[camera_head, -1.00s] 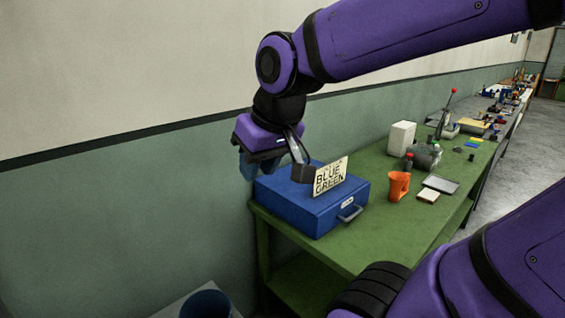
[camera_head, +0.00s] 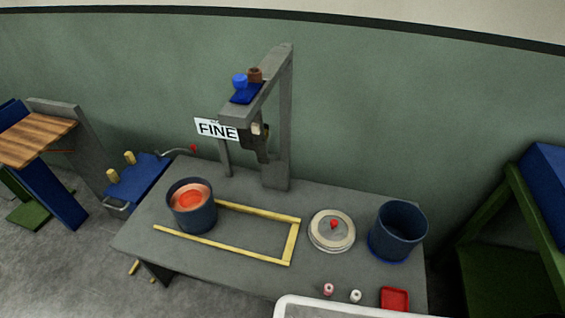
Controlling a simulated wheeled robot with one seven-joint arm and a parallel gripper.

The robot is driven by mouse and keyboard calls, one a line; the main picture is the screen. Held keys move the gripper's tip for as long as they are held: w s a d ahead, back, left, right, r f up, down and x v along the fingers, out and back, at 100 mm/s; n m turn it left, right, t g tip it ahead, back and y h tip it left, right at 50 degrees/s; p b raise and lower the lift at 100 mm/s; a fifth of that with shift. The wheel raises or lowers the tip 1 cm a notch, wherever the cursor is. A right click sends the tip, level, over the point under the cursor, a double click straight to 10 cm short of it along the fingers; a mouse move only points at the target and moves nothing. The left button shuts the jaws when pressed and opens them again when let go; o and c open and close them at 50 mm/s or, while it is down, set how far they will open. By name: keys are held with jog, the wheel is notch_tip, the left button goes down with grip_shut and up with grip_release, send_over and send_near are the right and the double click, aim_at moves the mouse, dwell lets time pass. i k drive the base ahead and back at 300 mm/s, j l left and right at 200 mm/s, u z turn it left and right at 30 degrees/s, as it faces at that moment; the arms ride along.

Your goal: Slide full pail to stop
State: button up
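A dark blue pail (camera_head: 192,207) with orange-red contents stands at the left end of the grey table (camera_head: 222,268). It is at the open left end of a yellow three-sided guide (camera_head: 215,246). The guide's crossbar (camera_head: 291,242) closes its right end, some distance from this pail. A second dark blue pail (camera_head: 398,232) stands at the right of the table on a blue base; its inside looks empty. My gripper is not in view.
A grey post and arm (camera_head: 278,120) with a FINE sign (camera_head: 217,129) rises behind the guide. A round lid (camera_head: 332,230) with a red knob, two small spools (camera_head: 341,292) and a red tray (camera_head: 395,298) lie right of the guide. The guide's inside is clear.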

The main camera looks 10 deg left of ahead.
aim_at(190, 200)
jog(key=j+u, duration=0.1)
jog(key=u, duration=0.35)
jog(key=k+j+u, duration=0.1)
jog(key=u, duration=0.3)
jog(key=j+u, duration=0.2)
jog(key=u, duration=0.25)
